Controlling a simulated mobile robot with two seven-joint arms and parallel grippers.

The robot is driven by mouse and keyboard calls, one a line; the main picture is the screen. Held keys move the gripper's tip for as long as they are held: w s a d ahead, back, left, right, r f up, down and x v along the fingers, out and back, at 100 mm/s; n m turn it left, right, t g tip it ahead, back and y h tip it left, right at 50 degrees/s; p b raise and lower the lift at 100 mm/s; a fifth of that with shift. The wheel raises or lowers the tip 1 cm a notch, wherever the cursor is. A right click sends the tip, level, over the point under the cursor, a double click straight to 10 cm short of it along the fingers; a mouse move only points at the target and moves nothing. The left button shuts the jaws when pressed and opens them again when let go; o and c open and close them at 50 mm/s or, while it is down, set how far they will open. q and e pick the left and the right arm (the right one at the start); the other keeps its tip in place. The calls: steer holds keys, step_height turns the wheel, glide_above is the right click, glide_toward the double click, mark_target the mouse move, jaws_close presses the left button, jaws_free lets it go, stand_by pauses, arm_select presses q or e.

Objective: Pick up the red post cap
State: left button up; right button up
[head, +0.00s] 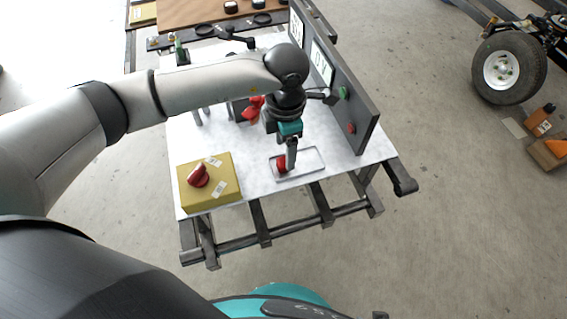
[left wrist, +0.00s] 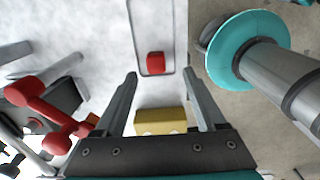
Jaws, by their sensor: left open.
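The red post cap (head: 281,166) is a small red block in a shallow clear tray (head: 309,163) at the front of the white table. It also shows in the left wrist view (left wrist: 155,63), near the tray's end. My left gripper (head: 290,163) points down over the tray, right by the cap. In the left wrist view its open fingers (left wrist: 160,74) stand on either side of the cap in the picture, with nothing between them. I cannot tell how far above the cap the fingertips are. My right gripper is not in view.
A yellow box (head: 226,190) with a red knob (head: 198,175) stands left of the tray. A dark upright panel (head: 358,105) with green and red buttons borders the table's right side. A red part (head: 252,110) stands behind the gripper. The white table top between them is partly clear.

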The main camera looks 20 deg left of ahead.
mark_target(283, 164)
arm_select(q)
steer(key=shift+w+a+f+b, duration=0.1)
steer(key=shift+f+b, duration=0.15)
steer(key=shift+f, duration=0.3)
steer(key=shift+w+d+f+b, duration=0.1)
steer(key=shift+w+f+b, duration=0.1)
steer(key=shift+f, duration=0.35)
steer(key=shift+w+a+f+b, duration=0.1)
steer(key=shift+f+b, duration=0.15)
steer(key=shift+f, duration=0.3)
steer(key=shift+f+b, duration=0.3)
steer(key=shift+f, duration=0.7)
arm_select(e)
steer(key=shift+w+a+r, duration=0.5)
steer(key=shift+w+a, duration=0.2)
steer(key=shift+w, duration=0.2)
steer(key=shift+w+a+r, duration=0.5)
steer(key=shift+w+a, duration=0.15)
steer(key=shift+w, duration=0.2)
arm_select(q)
steer(key=shift+c, duration=0.2)
jaws_close()
